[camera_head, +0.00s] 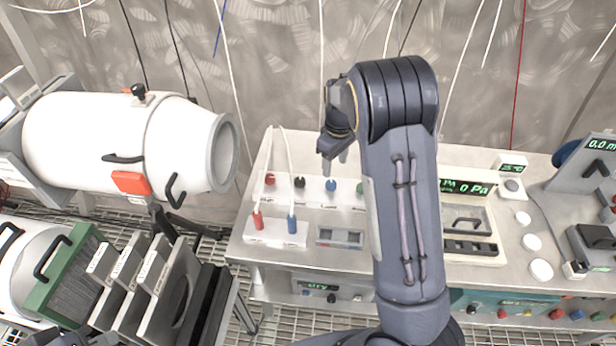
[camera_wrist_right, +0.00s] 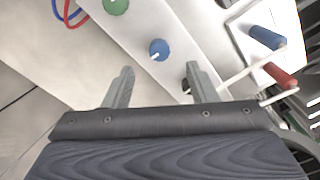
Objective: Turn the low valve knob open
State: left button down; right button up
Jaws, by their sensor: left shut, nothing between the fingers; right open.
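A white panel (camera_head: 312,200) on the bench carries a row of knobs: red (camera_head: 270,179), black (camera_head: 299,182), blue (camera_head: 330,184) and green (camera_head: 360,187). Their labels are too small to read, so I cannot tell which is the low valve knob. My right gripper (camera_head: 335,157) points down above the blue knob, apart from it. In the right wrist view its fingers (camera_wrist_right: 160,86) are open and empty, with the blue knob (camera_wrist_right: 158,50) just beyond the gap. The green knob (camera_wrist_right: 115,5) is at the top edge. A dark piece of my left gripper (camera_head: 68,340) shows at the bottom left.
A red plug and a blue plug with white leads stand on a white block (camera_head: 275,233) in front of the panel. A unit with a 0 Pa display (camera_head: 465,187) is on the right. A large white cylinder (camera_head: 85,140) is on the left. Cables hang along the back wall.

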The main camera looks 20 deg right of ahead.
aim_at(332, 184)
jog(key=shift+w+a+f, duration=0.1)
jog(key=shift+w+f, duration=0.2)
notch_tip(332, 184, down, 8)
jog(key=shift+r+p, duration=0.2)
jog(key=shift+p, duration=0.35)
jog(key=c, duration=1)
jog(key=shift+o, duration=0.2)
